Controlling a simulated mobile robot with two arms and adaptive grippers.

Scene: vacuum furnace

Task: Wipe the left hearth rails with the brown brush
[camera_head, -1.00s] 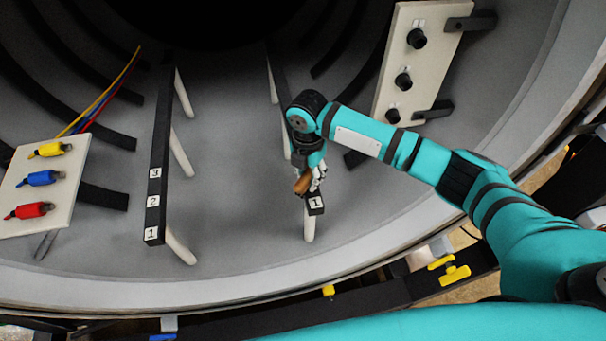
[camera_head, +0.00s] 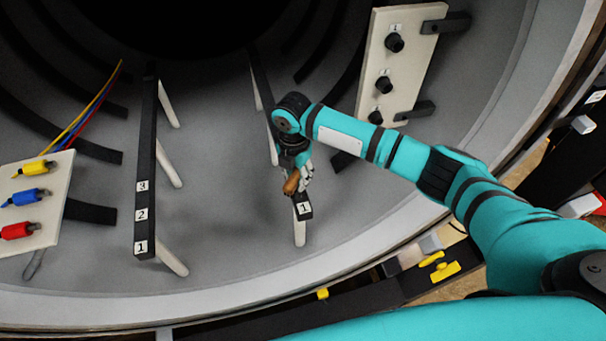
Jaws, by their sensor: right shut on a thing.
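The left hearth rail (camera_head: 146,175) is a long black bar on white posts, with labels 1, 2 and 3 near its front end. The right hearth rail (camera_head: 303,208) is a similar black bar with a label 1 at its front end. My right gripper (camera_head: 299,184) is shut on the brown brush (camera_head: 291,183), at the front part of the right rail, just behind its label. The brush's lower end is hard to make out, so I cannot tell whether it touches the rail. My arm hides part of the right rail. My left gripper is not in view.
A pale panel (camera_head: 50,215) with yellow, blue and red connectors stands at the left, with coloured cables behind it. Another pale panel (camera_head: 372,60) with black knobs stands at the right. The curved furnace floor (camera_head: 225,215) between the rails is clear.

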